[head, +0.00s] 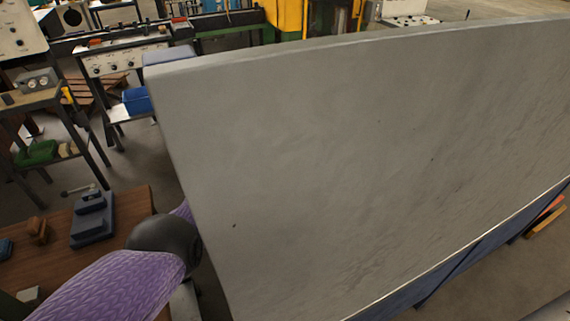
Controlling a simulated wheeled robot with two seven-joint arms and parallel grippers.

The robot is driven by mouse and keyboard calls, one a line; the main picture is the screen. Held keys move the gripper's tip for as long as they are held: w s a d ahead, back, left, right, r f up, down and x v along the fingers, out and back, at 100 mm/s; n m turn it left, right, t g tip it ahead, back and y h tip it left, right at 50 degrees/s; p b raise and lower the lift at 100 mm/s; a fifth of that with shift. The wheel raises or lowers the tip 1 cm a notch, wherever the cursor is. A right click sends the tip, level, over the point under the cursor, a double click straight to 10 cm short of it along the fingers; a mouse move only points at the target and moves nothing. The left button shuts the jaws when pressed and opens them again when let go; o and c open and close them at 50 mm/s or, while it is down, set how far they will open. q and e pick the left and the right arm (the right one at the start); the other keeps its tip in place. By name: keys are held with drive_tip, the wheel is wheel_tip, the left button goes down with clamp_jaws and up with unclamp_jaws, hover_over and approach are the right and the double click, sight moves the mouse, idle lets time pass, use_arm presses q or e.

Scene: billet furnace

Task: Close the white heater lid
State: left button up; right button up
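A large pale grey-white panel (360,150), which looks like the heater lid, fills most of the head view. It stands raised and tilted, with its top edge running across the upper part of the picture. My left arm, purple with a dark joint, comes in from the lower left and passes behind the panel's left edge. My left gripper is hidden, so I cannot see whether it touches the lid. My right gripper is not in view. The heater's opening is not clearly visible.
A wooden table (140,204) with a dark blue device (92,222) is at the lower left. A metal shelf stand (38,103) and a control-panel bench (125,62) stand behind it. Blue framework (445,277) shows below the panel at right, beside open floor.

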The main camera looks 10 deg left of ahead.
use_arm(q)
clamp_jaws()
idle(1.5)
